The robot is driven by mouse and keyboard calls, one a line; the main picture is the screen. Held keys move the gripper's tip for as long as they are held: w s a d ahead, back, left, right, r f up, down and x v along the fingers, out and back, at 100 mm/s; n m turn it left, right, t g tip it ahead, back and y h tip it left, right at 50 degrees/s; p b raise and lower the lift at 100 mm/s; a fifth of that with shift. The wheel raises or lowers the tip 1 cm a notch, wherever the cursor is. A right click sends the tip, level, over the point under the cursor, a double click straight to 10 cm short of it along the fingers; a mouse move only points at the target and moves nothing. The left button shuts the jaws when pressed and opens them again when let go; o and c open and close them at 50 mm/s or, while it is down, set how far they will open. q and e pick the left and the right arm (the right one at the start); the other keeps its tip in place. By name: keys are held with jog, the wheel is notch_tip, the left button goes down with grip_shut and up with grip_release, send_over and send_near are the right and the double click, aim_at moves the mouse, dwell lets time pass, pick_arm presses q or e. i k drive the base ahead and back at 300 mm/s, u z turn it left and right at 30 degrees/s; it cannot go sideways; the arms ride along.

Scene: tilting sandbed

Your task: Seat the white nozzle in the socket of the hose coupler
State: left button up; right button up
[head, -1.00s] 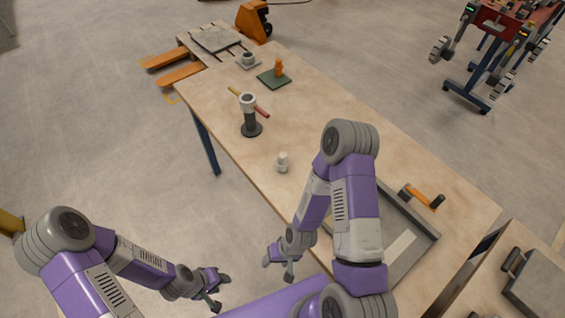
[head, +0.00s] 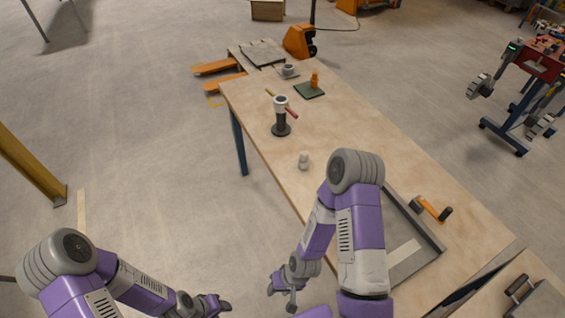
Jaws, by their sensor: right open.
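The white nozzle (head: 304,160) is small and stands on the wooden table near its left edge. The hose coupler (head: 281,118) looks like an upright dark post on a round base with a pale collar and a dark opening on top; it stands farther back. My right gripper (head: 281,289) is open and empty, off the table's left edge and lower in the picture than the nozzle. My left gripper (head: 217,306) is at the bottom edge, partly cut off, well away from both things; its jaws do not show clearly.
A red and yellow rod (head: 291,112) lies behind the coupler. An orange figure (head: 314,80) stands on a green mat (head: 298,91). The table's middle is clear.

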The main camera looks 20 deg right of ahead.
aim_at(281, 129)
jog(key=u, duration=0.35)
jog(key=i, duration=0.8)
jog(key=z, duration=1.3)
